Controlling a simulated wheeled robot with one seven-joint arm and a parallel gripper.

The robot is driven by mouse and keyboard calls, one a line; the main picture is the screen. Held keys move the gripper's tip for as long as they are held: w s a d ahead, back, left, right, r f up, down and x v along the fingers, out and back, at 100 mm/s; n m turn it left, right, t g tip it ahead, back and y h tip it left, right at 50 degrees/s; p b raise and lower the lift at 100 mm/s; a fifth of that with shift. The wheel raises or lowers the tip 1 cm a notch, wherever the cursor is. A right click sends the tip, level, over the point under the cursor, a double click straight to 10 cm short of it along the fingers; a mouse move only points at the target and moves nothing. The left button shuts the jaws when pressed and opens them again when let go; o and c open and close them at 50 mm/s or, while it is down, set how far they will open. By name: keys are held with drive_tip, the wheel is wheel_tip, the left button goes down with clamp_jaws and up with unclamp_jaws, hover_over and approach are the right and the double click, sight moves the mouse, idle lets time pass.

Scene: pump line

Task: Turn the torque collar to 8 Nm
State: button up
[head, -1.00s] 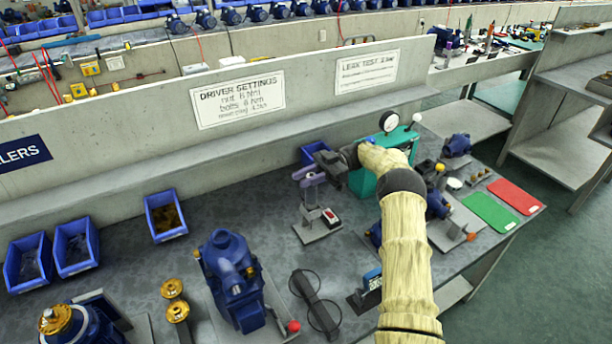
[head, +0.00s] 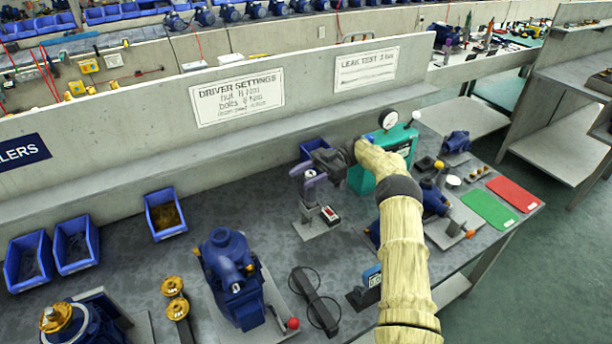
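The driver (head: 309,182), with purple and grey parts, stands upright in a stand (head: 318,224) near the back of the bench, left of the teal box. My gripper (head: 312,166) is at the driver's upper part, coming in from the right. The fingertips are small and dark, and I cannot tell whether they touch the driver or how far apart they are. The torque collar and its scale cannot be made out at this size. A sign (head: 237,97) on the back wall is headed "DRIVER SETTINGS" and lists values for nut and bolts.
A teal box with a gauge (head: 388,120) stands behind my arm. A blue bin (head: 314,149) is behind the driver. A blue pump (head: 231,274) and a dark two-ring fixture (head: 316,296) are in front. Green (head: 489,209) and red (head: 514,194) mats lie at right.

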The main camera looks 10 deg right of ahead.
sight(306, 180)
drive_tip(key=shift+r, duration=0.2)
wheel_tip(306, 180, up, 10)
drive_tip(key=shift+f, duration=0.15)
idle(0.4)
